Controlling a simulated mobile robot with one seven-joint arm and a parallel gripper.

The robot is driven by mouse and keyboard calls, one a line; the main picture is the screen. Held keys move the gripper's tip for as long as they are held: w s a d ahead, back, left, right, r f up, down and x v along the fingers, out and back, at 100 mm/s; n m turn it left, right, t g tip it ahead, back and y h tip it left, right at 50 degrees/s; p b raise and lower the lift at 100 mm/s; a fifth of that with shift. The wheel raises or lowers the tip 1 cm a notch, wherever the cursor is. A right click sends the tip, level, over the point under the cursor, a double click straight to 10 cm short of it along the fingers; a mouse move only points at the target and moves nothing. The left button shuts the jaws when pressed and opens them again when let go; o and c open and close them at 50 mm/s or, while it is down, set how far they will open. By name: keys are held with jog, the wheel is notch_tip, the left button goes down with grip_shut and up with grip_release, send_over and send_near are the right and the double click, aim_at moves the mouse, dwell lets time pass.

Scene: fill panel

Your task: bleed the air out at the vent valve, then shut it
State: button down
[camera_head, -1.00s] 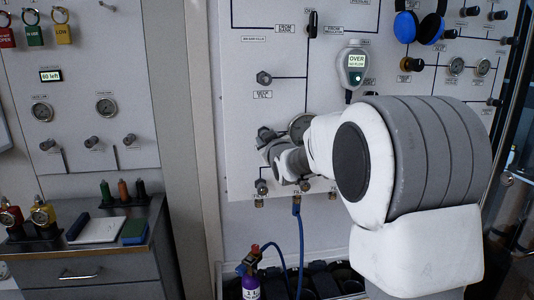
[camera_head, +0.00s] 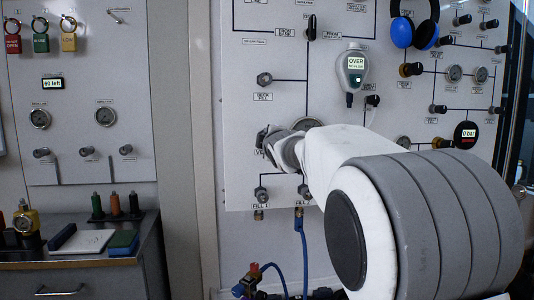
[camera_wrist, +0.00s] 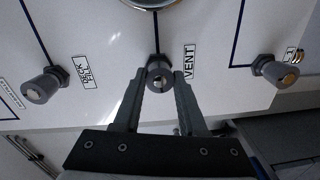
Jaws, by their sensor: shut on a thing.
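The vent valve is a grey knob (camera_wrist: 160,79) with a pale centre, on the white panel beside the label VENT (camera_wrist: 190,60). My gripper (camera_wrist: 160,75) is shut on this knob, one finger on each side, in the wrist view. In the head view my gripper (camera_head: 267,140) is at the lower left of the panel (camera_head: 240,100), and it hides most of the vent knob. A gauge (camera_head: 306,125) just above is partly covered by my arm.
Beside the vent are the deck fill knob (camera_wrist: 40,88) and the fill 1 knob (camera_wrist: 276,71). A handheld meter (camera_head: 352,70) reads OVER. A round display (camera_head: 466,134) reads 0 bar. A blue hose (camera_head: 302,245) hangs below the panel. A side bench (camera_head: 75,265) stands left.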

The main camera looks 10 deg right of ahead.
jog(key=shift+r+n+h+b, duration=0.1)
jog(key=shift+n+h+b, duration=0.2)
jog(key=shift+n+b, duration=2.4)
jog(key=shift+n+p, duration=0.75)
jog(key=shift+n, duration=0.25)
jog(key=shift+c, duration=2.4)
grip_release()
jog(key=shift+s, duration=0.1)
jog(key=s+b, duration=0.3)
jog(key=s, duration=1.4)
jog(key=shift+s+a+r+b, duration=0.15)
jog(key=shift+a+r+b, duration=0.1)
jog(key=shift+a+b, duration=0.1)
